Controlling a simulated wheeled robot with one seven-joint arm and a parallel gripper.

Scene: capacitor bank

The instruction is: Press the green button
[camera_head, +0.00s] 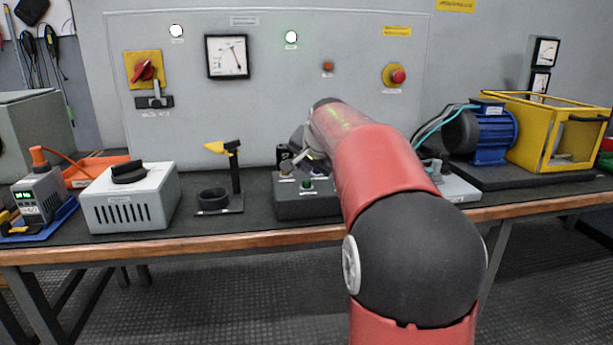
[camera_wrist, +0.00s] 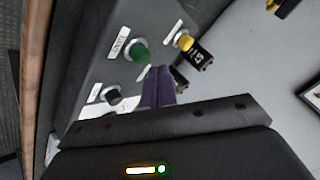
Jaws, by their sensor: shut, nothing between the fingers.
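The green button (camera_head: 306,184) sits on the top face of a dark grey control box (camera_head: 292,209) on the bench. In the wrist view the green button (camera_wrist: 140,53) stands beside a white label. My gripper (camera_wrist: 158,72) shows as dark purple fingers, shut and empty, with their tips just beside the green button. A small gap or light touch cannot be told apart there. In the head view my red arm hides the right part of the box, and my gripper (camera_head: 318,170) is small, above the box just behind the button.
In the wrist view a dark knob (camera_wrist: 112,96) and a yellow part (camera_wrist: 184,42) with a black cylinder are near the fingers. A post with a yellow lever (camera_head: 234,165) and a grey vented box (camera_head: 133,196) stand left. A blue motor (camera_head: 487,135) stands right.

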